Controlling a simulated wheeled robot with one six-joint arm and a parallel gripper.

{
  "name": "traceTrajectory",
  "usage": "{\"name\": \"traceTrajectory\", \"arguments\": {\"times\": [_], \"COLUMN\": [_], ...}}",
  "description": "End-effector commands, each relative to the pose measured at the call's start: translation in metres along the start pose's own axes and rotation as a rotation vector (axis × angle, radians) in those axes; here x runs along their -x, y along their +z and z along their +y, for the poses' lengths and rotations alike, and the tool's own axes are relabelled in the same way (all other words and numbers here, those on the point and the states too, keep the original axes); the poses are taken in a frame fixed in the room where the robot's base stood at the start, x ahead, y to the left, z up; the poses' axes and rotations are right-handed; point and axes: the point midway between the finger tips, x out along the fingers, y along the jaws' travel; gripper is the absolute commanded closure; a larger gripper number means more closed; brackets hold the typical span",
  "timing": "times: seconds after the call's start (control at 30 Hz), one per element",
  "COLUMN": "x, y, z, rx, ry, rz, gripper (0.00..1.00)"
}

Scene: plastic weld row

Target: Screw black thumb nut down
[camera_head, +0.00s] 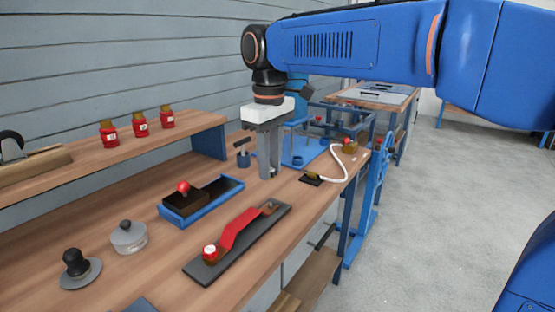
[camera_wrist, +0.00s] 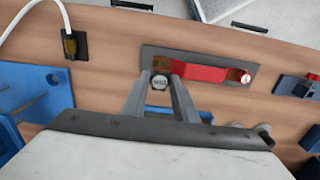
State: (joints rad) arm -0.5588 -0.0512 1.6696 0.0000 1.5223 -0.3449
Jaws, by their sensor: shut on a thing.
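My gripper (camera_head: 268,176) is shut and points down above the bench, behind the dark fixture plate (camera_head: 196,270). In the wrist view, its fingertips (camera_wrist: 160,84) close on a small round dark-rimmed piece with a pale printed top, apparently the black thumb nut (camera_wrist: 160,80). A red part (camera_head: 240,228) lies along the plate. A red thumb nut with a white top (camera_head: 210,250) sits at its near left end; it also shows in the wrist view (camera_wrist: 245,78). A brown block (camera_head: 270,207) at the other end carries no nut.
A blue tray (camera_head: 173,218) holds a dark block with a red knob. A lidded grey dish (camera_head: 128,238) and a black knob on a disc (camera_head: 76,266) stand front left. A white hose (camera_head: 338,165) loops at the right. The shelf (camera_head: 100,165) runs along the wall.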

Motion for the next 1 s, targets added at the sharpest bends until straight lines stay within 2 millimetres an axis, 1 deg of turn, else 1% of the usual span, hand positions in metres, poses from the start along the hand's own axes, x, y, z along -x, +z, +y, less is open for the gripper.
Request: {"name": "traceTrajectory", "arguments": {"times": [0.27, 0.7, 1.0], "x": [-0.011, -0.043, -0.05], "y": [0.0, 0.0, 0.0], "z": [-0.003, -0.003, -0.003], "rx": [0.005, 0.005, 0.005], "ry": [0.0, 0.0, 0.0], "rz": [-0.001, -0.001, -0.001], "gripper": [0.95, 0.95, 0.95]}}
